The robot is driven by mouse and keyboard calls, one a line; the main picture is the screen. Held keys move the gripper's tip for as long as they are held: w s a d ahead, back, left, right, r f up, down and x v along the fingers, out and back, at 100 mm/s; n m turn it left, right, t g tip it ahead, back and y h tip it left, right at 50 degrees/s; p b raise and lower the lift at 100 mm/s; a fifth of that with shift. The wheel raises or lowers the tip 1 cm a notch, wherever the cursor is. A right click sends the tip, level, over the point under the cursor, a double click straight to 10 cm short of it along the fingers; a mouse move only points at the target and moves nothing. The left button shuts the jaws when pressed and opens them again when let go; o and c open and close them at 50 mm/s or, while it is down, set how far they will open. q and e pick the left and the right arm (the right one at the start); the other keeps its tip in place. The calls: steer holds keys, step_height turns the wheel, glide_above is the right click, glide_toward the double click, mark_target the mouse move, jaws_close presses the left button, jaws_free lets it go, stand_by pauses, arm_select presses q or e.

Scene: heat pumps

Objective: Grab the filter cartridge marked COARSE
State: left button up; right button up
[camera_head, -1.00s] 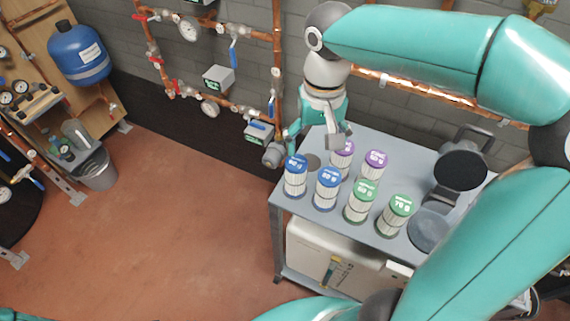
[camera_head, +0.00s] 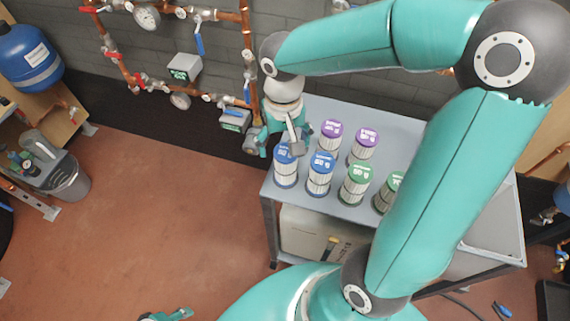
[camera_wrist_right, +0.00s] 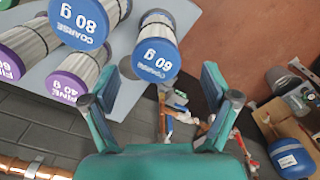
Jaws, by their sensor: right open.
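Two blue-capped cartridges stand upright on the cart. The leftmost (camera_head: 286,169) shows in the right wrist view as a cap (camera_wrist_right: 157,58) reading 60 g, with smaller lettering that looks like COARSE. The other blue one (camera_head: 320,176) shows there as a cap (camera_wrist_right: 79,22) reading 80 g COARSE. My right gripper (camera_head: 283,146) is open and empty, close above the leftmost blue cartridge, partly covering it in the head view. In the wrist view that cap lies beyond the gap between the fingertips (camera_wrist_right: 163,76). Part of my left gripper (camera_head: 167,315) shows at the bottom edge.
Two purple-capped cartridges (camera_head: 331,135) (camera_head: 364,143) stand behind, and green-capped ones (camera_head: 356,184) (camera_head: 390,190) to the right. My right arm hides part of the grey cart (camera_head: 400,125). Copper pipes with valves (camera_head: 196,99) run along the wall at left. Open floor lies left of the cart.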

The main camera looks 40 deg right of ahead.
mark_target(286, 151)
steer(key=shift+d+f, duration=0.2)
steer(key=shift+f, duration=2.95)
steer(key=c, duration=1.4)
steer(key=shift+o, duration=0.2)
steer(key=shift+r, duration=0.1)
